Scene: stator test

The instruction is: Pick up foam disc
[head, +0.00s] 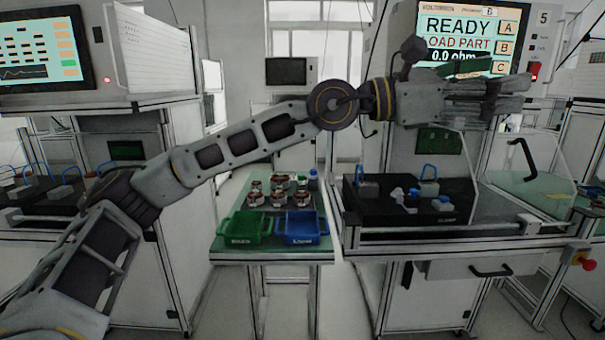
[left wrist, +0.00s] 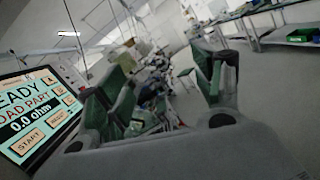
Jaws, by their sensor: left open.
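I cannot make out a foam disc in either view. My left gripper (head: 500,97) is raised high at the right, in front of the lower part of the test screen and well above the black fixture. In the left wrist view its green-padded fingers (left wrist: 163,78) stand apart, with no object visible between them. My right gripper is in neither view.
A green-topped table (head: 222,245) carries several stators (head: 255,197), a green bin (head: 245,230) and a blue bin (head: 301,228). The black fixture (head: 375,208) with blue-handled clamps is right of it. The test screen (head: 470,35) reads READY, LOAD PART.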

